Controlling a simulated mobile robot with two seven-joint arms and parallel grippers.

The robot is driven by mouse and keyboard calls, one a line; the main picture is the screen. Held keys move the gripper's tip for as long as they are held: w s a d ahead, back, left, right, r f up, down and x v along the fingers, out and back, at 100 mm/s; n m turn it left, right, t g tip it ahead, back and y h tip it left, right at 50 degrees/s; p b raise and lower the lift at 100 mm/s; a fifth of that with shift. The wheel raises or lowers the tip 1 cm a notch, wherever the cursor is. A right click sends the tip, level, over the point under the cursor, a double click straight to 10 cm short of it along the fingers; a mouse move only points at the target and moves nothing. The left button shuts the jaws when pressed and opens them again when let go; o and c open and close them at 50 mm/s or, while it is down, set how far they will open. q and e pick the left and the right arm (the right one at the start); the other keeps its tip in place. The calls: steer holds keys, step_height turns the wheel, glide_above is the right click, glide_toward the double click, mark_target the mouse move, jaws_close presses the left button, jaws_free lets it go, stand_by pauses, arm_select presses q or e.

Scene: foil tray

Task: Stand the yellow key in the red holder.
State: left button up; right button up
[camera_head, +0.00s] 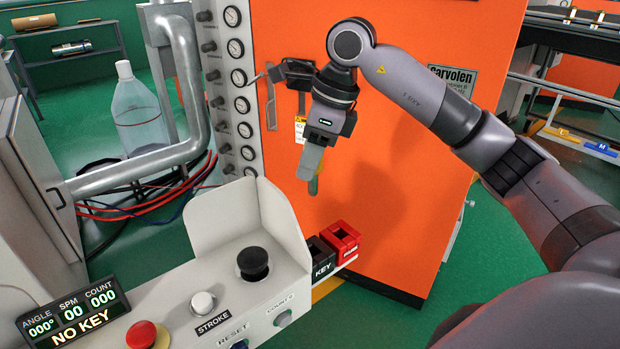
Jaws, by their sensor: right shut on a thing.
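The red holder (342,238) is a small open-topped box at the right end of the control panel, beside a black holder (322,256) marked KEY. My right gripper (312,168) points down, up and left of the red holder in the picture and clear of it. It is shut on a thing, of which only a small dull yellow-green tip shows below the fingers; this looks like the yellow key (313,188). The rest of the key is hidden by the fingers. My left gripper is not in view.
The control panel (170,290) has a black knob (252,263), a red button (146,335) and an upright guard (222,222). Its display (75,312) reads NO KEY. An orange cabinet (400,200) stands behind my right arm.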

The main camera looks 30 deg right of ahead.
step_height(320, 180, up, 2)
steer(key=shift+r, duration=0.1)
steer(key=shift+r+p, duration=2.4)
steer(key=shift+r, duration=0.1)
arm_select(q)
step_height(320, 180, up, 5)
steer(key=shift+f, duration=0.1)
arm_select(e)
steer(key=shift+f, duration=0.2)
